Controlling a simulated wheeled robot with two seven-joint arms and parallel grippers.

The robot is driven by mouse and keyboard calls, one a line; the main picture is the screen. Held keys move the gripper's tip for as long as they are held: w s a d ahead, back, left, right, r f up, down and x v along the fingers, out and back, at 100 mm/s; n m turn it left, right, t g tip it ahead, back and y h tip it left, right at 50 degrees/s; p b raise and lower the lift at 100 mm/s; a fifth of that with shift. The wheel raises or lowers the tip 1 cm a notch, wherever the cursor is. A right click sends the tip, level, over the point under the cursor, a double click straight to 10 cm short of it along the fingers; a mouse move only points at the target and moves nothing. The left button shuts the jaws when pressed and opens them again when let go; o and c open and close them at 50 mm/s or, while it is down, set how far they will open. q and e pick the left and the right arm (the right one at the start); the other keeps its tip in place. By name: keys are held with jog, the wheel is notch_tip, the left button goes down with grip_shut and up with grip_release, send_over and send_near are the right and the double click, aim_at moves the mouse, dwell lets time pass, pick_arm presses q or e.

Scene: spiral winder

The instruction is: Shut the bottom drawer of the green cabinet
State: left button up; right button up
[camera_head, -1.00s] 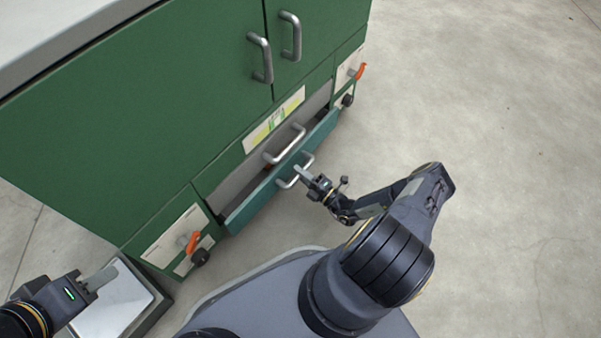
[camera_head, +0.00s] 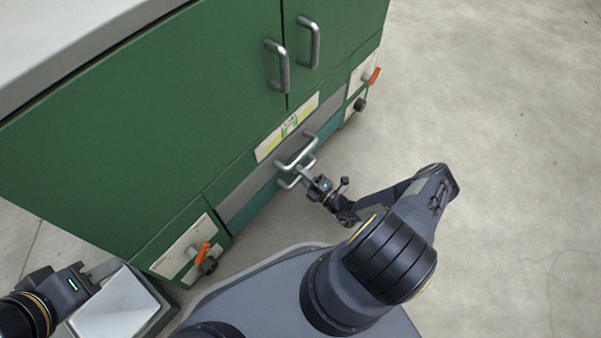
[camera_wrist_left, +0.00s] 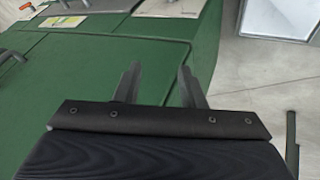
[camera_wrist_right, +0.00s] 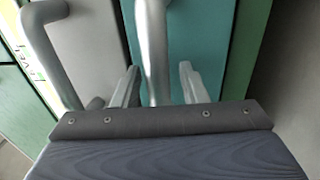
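The green cabinet (camera_head: 150,120) fills the left of the head view. Its bottom drawer has a teal front (camera_head: 250,209) that now sits close under the grey panel (camera_head: 241,194); I cannot tell if it is fully flush. My right gripper (camera_head: 302,174) is at the drawer's handle. In the right wrist view the teal front (camera_wrist_right: 205,40) is close, and the metal bar handle (camera_wrist_right: 155,50) passes between my two fingers (camera_wrist_right: 157,82), which stand apart around it. My left gripper (camera_head: 98,272) is open and empty, away from the drawer; its spread fingers (camera_wrist_left: 160,78) show in the left wrist view.
A grey-rimmed box or scale with a pale top (camera_head: 115,312) stands on the floor by my left gripper. Two upper doors carry bar handles (camera_head: 277,66). The concrete floor (camera_head: 500,150) to the right is clear.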

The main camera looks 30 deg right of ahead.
jog(key=p+v, duration=0.1)
jog(key=v, duration=0.6)
jog(key=shift+s+d, duration=0.15)
jog(key=shift+s, duration=0.15)
jog(key=shift+f, duration=0.1)
